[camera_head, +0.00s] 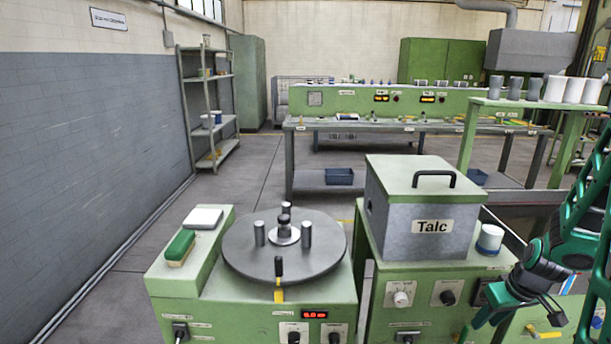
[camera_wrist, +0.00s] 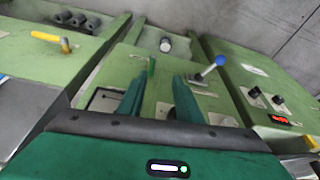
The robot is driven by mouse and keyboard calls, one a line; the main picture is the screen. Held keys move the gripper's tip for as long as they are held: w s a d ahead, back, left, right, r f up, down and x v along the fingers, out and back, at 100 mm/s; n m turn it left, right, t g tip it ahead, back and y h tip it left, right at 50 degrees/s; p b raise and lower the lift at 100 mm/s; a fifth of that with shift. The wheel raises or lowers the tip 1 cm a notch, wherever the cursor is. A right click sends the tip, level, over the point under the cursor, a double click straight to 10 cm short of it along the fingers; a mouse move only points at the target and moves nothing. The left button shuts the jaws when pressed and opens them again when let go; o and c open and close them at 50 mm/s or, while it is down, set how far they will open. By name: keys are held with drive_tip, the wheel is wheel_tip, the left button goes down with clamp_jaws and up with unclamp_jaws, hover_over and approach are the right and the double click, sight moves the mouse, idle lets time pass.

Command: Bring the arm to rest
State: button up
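My arm shows at the right edge of the head view, green and black, bent down over the right-hand green machine. Whether the fingertips touch the panel is not clear.
A round turntable (camera_head: 250,262) with metal cylinders is further left. A blue-knobbed lever (camera_wrist: 212,68) and a yellow-handled lever (camera_wrist: 50,38) rise near the fingers.

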drive_tip(key=s+a+r+m+g, duration=0.1)
drive_tip(key=s+a+r+m, duration=0.2)
drive_tip(key=s+r, duration=0.5)
drive_tip(key=s+a+r+m+g, duration=0.2)
drive_tip(key=s+a+r, duration=0.4)
drive_tip(key=s, duration=0.7)
wheel_tip(320, 180, up, 2)
drive_tip(key=shift+m+g, duration=0.3)
drive_tip(key=shift+m, duration=0.5)
drive_tip(key=shift+w, duration=0.1)
drive_tip(key=shift+w+f, duration=0.25)
drive_tip(key=shift+w, duration=0.35)
